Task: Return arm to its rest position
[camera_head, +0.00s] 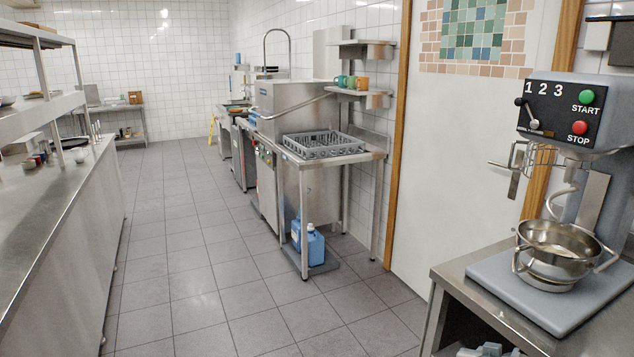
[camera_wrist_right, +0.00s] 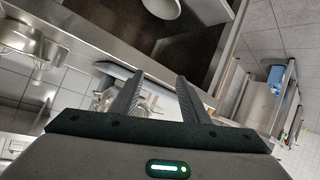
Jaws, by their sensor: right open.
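My right gripper (camera_wrist_right: 160,76) shows in the right wrist view with its two dark fingers apart. Nothing is between the fingers. It is close to the steel table (camera_wrist_right: 90,50), whose edge runs diagonally behind the fingers. The wrist view is strongly tilted. In the head view I cannot make out either gripper clearly. Small grey-white shapes at the bottom edge, by the mixer table (camera_head: 465,290), are cut off and I cannot tell what they are. My left gripper is not seen in either view.
A stand mixer (camera_head: 562,110) with a steel bowl (camera_head: 560,246) stands on the right table. A dish rack (camera_head: 323,146) sits by the dishwasher, with a blue canister (camera_head: 310,243) below. The tiled floor (camera_head: 190,290) is clear.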

